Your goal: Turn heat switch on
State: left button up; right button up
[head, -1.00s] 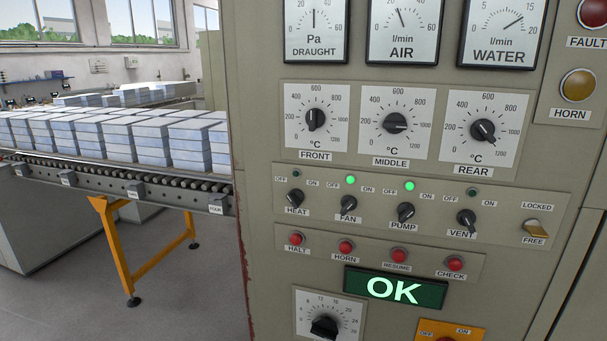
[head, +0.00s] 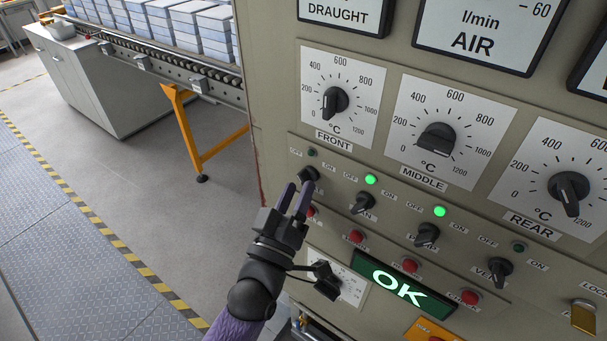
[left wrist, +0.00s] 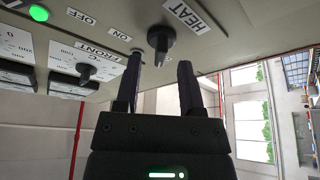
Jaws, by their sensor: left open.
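The heat switch (head: 309,174) is a black knob at the left end of the switch row on the beige panel. Its OFF and ON labels sit above it, and the small lamp (head: 312,152) between them is dark. My left gripper (head: 296,188) is open, its two fingers pointing up at the heat switch from just below and left. In the left wrist view the heat switch (left wrist: 160,38) stands ahead of the gap between the open fingers (left wrist: 160,64), apparently not between them. The HEAT label is partly hidden by the fingers in the head view. My right gripper is not in view.
The fan switch (head: 362,203) and pump switch (head: 427,235) have lit green lamps; the vent switch (head: 500,272) has a dark one. Red buttons (head: 356,237) run below, above a green OK display (head: 403,287). Open floor lies left, with a conveyor (head: 172,72) behind.

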aim_at(307, 178)
pick_arm(q)
jog(key=shift+x, duration=1.05)
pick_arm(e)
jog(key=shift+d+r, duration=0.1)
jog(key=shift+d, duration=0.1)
pick_arm(q)
grip_shut()
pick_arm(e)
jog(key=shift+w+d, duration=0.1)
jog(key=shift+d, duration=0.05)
